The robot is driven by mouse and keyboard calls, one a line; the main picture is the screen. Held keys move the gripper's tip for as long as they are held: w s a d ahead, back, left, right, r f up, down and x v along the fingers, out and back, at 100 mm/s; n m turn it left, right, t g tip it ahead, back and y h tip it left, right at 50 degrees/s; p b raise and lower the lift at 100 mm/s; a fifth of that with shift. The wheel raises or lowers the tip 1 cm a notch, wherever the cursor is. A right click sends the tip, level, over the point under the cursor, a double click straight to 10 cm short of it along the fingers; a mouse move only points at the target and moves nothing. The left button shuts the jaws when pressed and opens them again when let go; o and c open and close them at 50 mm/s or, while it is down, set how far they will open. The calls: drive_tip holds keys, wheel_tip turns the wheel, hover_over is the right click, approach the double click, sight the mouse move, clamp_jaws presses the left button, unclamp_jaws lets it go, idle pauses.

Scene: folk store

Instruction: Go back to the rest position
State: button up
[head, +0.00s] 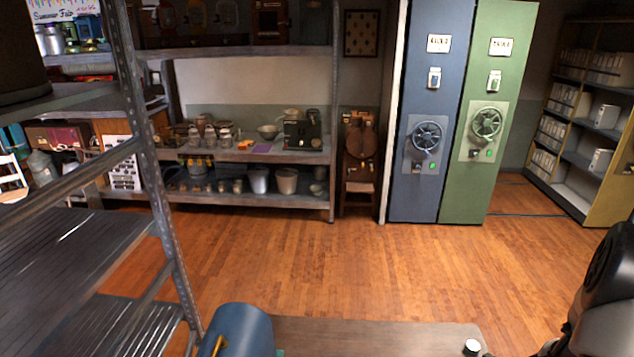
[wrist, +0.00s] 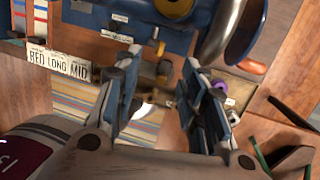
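My gripper (wrist: 160,82) shows in the wrist view with its two blue-grey fingers apart. No object is clearly held between them; brown and brass-coloured parts show in the gap, seemingly behind the fingers. Beyond the fingertips is a blue object (wrist: 95,32) with small labels and a brass-coloured round part. In the head view the gripper itself cannot be made out; a dark part that seems to be my arm is at the lower right edge.
A metal shelf (head: 150,150) stands close on the left. A brown surface (head: 370,332) with a blue rounded object (head: 240,328) is at the bottom. Blue (head: 408,185) and green (head: 465,190) cabinets with handwheels stand at the back. The wooden floor (head: 330,265) between is clear.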

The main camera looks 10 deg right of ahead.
drive_tip(key=w+a+r+n+t+b, duration=0.1)
drive_tip(key=w+a+r+n+b, duration=0.15)
drive_tip(key=a+r+n, duration=0.6)
drive_tip(key=w+a+r+n+b, duration=0.2)
drive_tip(key=w+a+r+n, duration=0.2)
drive_tip(key=a+r+n, duration=0.5)
drive_tip(key=s+a+r+n+h+b, duration=0.1)
drive_tip(key=s+a+r+n+b, duration=0.1)
drive_tip(key=s+n, duration=0.4)
drive_tip(key=s+a+r+n+t+b, duration=0.1)
drive_tip(key=s+a+r+n, duration=0.3)
drive_tip(key=n, duration=1.1)
drive_tip(key=shift+s+a+r+h+b, duration=0.35)
drive_tip(key=shift+s+a+b, duration=0.4)
drive_tip(key=shift+s+a, duration=0.85)
drive_tip(key=shift+d, duration=0.1)
